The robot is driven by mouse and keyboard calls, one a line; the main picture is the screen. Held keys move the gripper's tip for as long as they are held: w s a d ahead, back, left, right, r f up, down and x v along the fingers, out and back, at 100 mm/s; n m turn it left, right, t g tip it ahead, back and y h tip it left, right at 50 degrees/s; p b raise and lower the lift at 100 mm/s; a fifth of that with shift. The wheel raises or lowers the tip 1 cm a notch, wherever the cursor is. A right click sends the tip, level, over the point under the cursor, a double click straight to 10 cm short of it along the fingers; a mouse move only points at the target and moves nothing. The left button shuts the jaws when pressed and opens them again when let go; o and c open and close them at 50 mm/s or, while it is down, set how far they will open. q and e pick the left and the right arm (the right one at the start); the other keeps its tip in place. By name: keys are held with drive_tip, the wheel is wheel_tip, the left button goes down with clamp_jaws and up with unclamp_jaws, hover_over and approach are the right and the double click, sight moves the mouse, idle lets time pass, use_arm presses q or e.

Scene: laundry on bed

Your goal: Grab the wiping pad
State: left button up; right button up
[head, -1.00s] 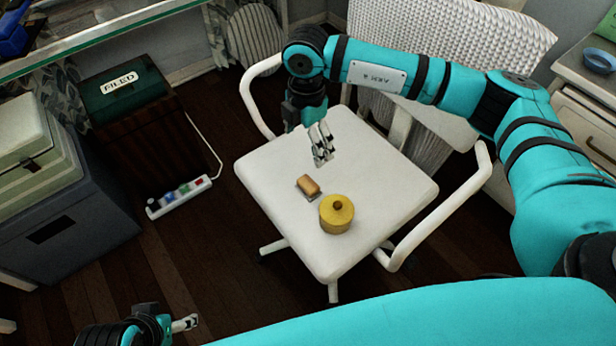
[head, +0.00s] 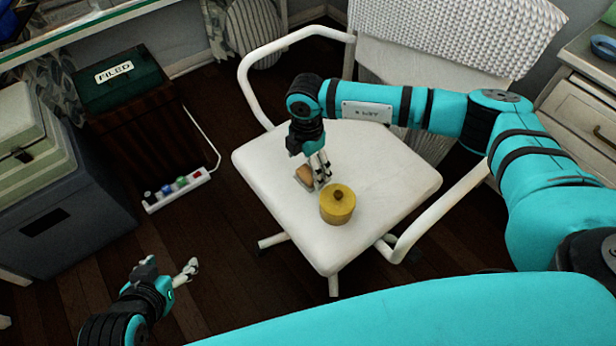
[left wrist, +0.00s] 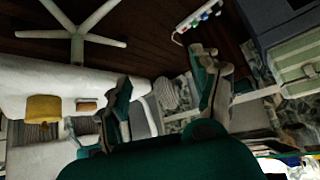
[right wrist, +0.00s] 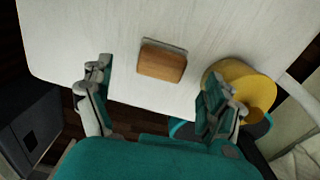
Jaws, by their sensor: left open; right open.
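The wiping pad (head: 305,178) is a small pad with a tan wooden top and a grey base, lying on the white chair seat (head: 385,175). In the right wrist view the wiping pad (right wrist: 162,62) lies ahead of and between my open fingers, apart from both. My right gripper (head: 321,182) is open just above the seat, partly hiding the pad in the head view. It also shows in the right wrist view (right wrist: 155,108). My left gripper (head: 188,268) is open and empty over the floor at lower left; its fingers also show in the left wrist view (left wrist: 165,95).
A yellow lidded pot (head: 338,205) stands on the seat close to the pad, near my right gripper's finger. White armrests (head: 440,215) flank the seat. A power strip (head: 178,190) lies on the dark floor near a green-lidded box (head: 118,82).

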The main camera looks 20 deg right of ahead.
sight(307, 173)
wheel_tip(307, 173, down, 4)
drive_tip(key=shift+s+r+b, duration=0.1)
drive_tip(key=shift+b, duration=0.45)
drive_tip(key=shift+f, duration=0.2)
use_arm(q)
drive_tip(key=w+d+r+t, duration=0.1)
drive_tip(key=w+r+t, duration=0.2)
drive_tip(key=w+r, duration=0.1)
drive_tip(key=shift+w+d+t+h, duration=0.3)
drive_tip(key=shift+w+d+h, duration=0.05)
drive_tip(key=shift+d+h, duration=0.05)
use_arm(e)
drive_tip(key=shift+c, duration=0.3)
drive_tip(key=c, duration=1.2)
drive_tip(key=shift+r, duration=0.1)
drive_tip(key=shift+c, duration=0.2)
